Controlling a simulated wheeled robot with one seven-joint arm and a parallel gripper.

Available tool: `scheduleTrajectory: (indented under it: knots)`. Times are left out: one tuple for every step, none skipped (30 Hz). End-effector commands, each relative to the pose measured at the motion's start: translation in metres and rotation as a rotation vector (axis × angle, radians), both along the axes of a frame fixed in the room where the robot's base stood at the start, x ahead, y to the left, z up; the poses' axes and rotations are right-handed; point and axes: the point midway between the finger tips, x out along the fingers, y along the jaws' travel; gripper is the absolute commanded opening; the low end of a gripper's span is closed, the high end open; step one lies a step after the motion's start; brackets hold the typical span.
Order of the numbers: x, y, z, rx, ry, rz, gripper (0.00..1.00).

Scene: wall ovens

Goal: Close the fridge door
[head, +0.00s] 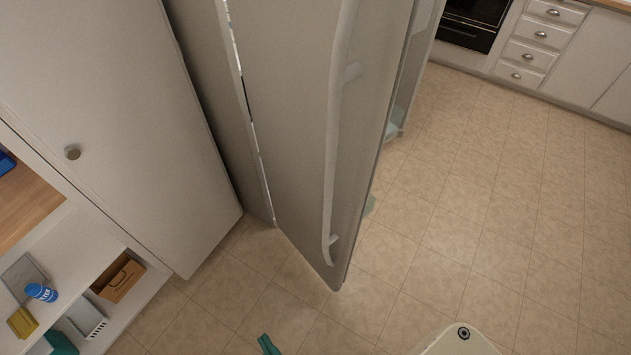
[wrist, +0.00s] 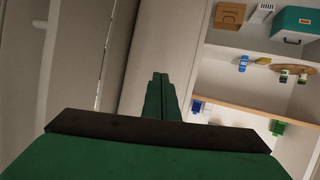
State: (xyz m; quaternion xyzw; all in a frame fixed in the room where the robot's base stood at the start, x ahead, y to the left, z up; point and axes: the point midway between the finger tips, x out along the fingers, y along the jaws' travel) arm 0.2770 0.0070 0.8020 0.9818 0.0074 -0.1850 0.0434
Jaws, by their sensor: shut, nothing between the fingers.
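The fridge door (head: 290,110) is grey and stands open, swung out over the floor in the head view. Its long curved handle (head: 332,150) runs down the outer face. The fridge's side (head: 205,80) is left of the door, with a narrow light gap along the hinge side. Inner door shelves (head: 407,75) show past the door's right edge. My gripper (head: 268,345) shows only as a green tip at the bottom edge, apart from the door. In the wrist view its green fingers (wrist: 160,82) are together and empty; the door (wrist: 75,65) is at the left.
A tall white cabinet (head: 100,100) stands left of the fridge. Open shelves (head: 70,235) with a blue can (head: 41,292) and a brown box (head: 118,278) are at lower left. Drawers (head: 535,45) and an oven (head: 470,25) are at the back. The tiled floor (head: 480,210) at right is clear.

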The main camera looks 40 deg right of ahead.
Motion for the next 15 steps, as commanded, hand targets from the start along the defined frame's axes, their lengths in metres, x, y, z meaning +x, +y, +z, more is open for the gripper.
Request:
scheduleTrajectory:
  knots:
    - [0.017,-0.003,-0.011,-0.026,0.019,-0.010,0.00]
    - [0.025,-0.006,-0.019,-0.042,0.037,-0.020,0.00]
    - [0.035,-0.010,-0.028,-0.065,0.058,-0.036,0.00]
    - [0.043,-0.014,-0.034,-0.083,0.073,-0.052,0.00]
    - [0.051,-0.018,-0.039,-0.099,0.088,-0.070,0.00]
    - [0.062,-0.025,-0.044,-0.120,0.103,-0.096,0.00]
    - [0.071,-0.030,-0.048,-0.137,0.115,-0.118,0.00]
    - [0.079,-0.035,-0.051,-0.155,0.123,-0.141,0.00]
    - [0.090,-0.042,-0.053,-0.175,0.134,-0.175,0.00]
    - [0.098,-0.048,-0.054,-0.192,0.139,-0.202,0.00]
    - [0.107,-0.054,-0.054,-0.207,0.144,-0.231,0.00]
    - [0.118,-0.062,-0.052,-0.228,0.147,-0.274,0.00]
    - [0.125,-0.069,-0.051,-0.243,0.149,-0.307,0.00]
    - [0.133,-0.075,-0.048,-0.256,0.148,-0.343,0.00]
    - [0.143,-0.083,-0.043,-0.273,0.144,-0.393,0.00]
